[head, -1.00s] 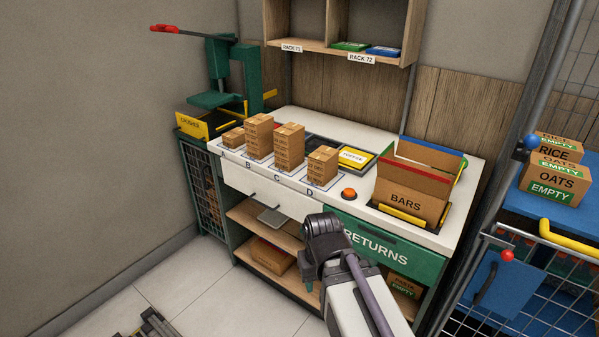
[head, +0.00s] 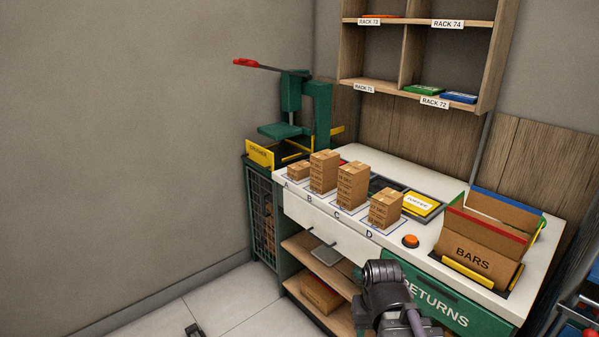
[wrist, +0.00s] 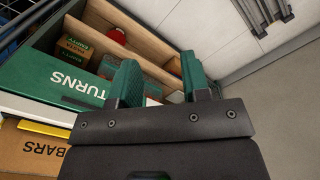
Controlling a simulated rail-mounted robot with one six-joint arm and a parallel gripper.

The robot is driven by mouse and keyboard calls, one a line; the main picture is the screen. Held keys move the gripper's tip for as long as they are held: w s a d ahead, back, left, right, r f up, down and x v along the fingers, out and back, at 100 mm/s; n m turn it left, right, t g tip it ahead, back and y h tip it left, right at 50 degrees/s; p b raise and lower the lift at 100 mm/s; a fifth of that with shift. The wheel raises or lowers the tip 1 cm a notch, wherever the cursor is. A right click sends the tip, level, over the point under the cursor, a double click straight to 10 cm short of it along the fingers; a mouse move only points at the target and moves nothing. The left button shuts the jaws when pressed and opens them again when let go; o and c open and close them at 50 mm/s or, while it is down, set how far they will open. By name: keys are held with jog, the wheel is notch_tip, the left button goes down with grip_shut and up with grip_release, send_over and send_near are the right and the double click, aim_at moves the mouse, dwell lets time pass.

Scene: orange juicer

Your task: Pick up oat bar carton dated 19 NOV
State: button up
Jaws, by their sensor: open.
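Brown oat bar cartons stand in stacks on the white counter. A low single carton (head: 298,170) is at A, tall stacks at B (head: 323,172) and C (head: 352,185), and a shorter stack at D (head: 386,208). Their printed dates are too small to read, so I cannot tell which is 19 NOV. My gripper (wrist: 160,75) is open and empty in the wrist view, its green fingers pointing toward the lower shelves. In the head view my arm's end is in front of the counter, below stack D and apart from the cartons.
An open BARS box (head: 478,250) stands on the counter's right, near an orange button (head: 410,241). A yellow-labelled tray (head: 420,204) lies behind stack D. The green RETURNS drawer front (head: 440,300) is below. A green press (head: 300,110) stands at left.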

jog(key=shift+o, duration=0.3)
jog(key=o, duration=1)
